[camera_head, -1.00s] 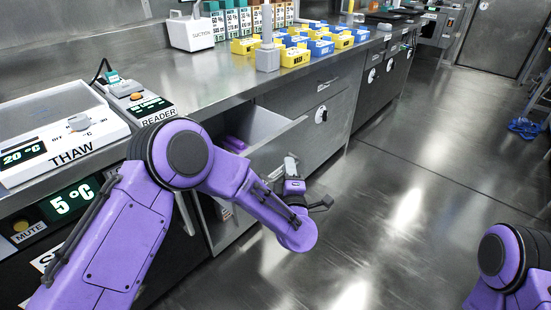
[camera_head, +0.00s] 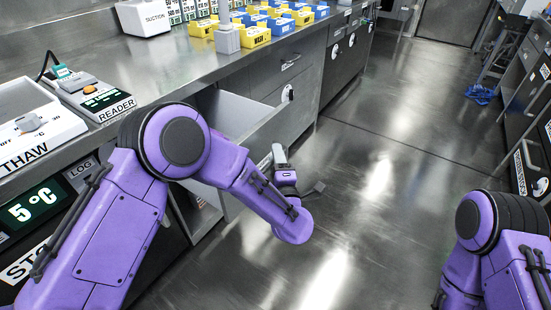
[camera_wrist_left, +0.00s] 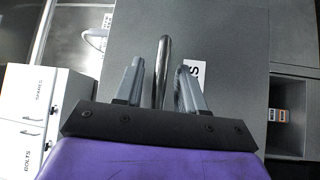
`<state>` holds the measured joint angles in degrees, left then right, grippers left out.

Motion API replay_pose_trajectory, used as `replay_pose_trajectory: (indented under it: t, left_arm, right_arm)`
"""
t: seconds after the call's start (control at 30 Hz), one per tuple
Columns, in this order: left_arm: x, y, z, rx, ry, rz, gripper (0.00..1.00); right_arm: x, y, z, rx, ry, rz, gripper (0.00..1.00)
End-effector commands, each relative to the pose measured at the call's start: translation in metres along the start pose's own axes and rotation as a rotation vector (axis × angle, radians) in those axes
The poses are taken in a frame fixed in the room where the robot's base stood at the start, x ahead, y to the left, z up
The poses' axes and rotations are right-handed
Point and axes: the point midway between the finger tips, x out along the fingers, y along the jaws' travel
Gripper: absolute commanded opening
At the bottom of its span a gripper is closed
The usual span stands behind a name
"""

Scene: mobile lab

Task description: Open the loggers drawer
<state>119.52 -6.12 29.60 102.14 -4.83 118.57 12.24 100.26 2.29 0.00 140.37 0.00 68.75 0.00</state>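A drawer (camera_head: 240,108) under the counter stands open, its pale inside showing behind my left arm. My left gripper (camera_head: 279,155) is at the outer side of the drawer front, mostly hidden by my forearm. In the left wrist view, a round metal bar handle (camera_wrist_left: 161,70) stands between the two fingers of my left gripper (camera_wrist_left: 160,80). Gaps show on both sides of the bar, so the fingers look open around it. A white label (camera_wrist_left: 195,75) beside it shows only a final "S"; the rest is hidden. My right arm shows at the lower right, its gripper outside the picture.
The counter (camera_head: 190,65) carries a reader (camera_head: 98,97), a thaw unit (camera_head: 35,120), a suction box (camera_head: 143,17) and blue and yellow bins (camera_head: 257,38). Closed drawers (camera_head: 290,65) lie beyond the open one.

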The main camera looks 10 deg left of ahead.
Motion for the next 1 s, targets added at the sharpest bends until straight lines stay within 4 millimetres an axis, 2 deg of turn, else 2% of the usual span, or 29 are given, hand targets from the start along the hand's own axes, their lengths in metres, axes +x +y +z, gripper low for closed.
replay_pose_trajectory:
  t: [0.27, 0.37, 0.6, 0.7, 0.8, 1.0]
  left_arm:
    - [-0.002, 0.000, -0.001, 0.000, 0.003, -0.001, 0.39]
    - [-0.016, 0.001, 0.000, 0.001, 0.000, -0.001, 0.39]
    - [-0.073, 0.001, 0.001, 0.001, -0.004, 0.001, 0.39]
    - [-0.091, 0.001, 0.001, 0.000, -0.004, 0.000, 0.39]
    - [-0.102, 0.000, 0.001, 0.000, -0.002, 0.000, 0.39]
    - [-0.105, 0.000, 0.000, -0.001, 0.002, 0.000, 0.39]
  right_arm:
    - [-0.001, 0.000, 0.000, 0.000, 0.000, 0.000, 0.00]
    - [-0.002, 0.000, -0.001, 0.000, 0.000, 0.000, 0.00]
    - [-0.007, 0.001, -0.003, 0.000, 0.000, 0.000, 0.00]
    - [-0.008, 0.001, -0.003, 0.000, 0.000, 0.000, 0.00]
    - [-0.009, 0.001, -0.004, 0.000, 0.000, 0.000, 0.00]
    - [-0.008, 0.001, -0.004, 0.000, 0.000, 0.000, 0.00]
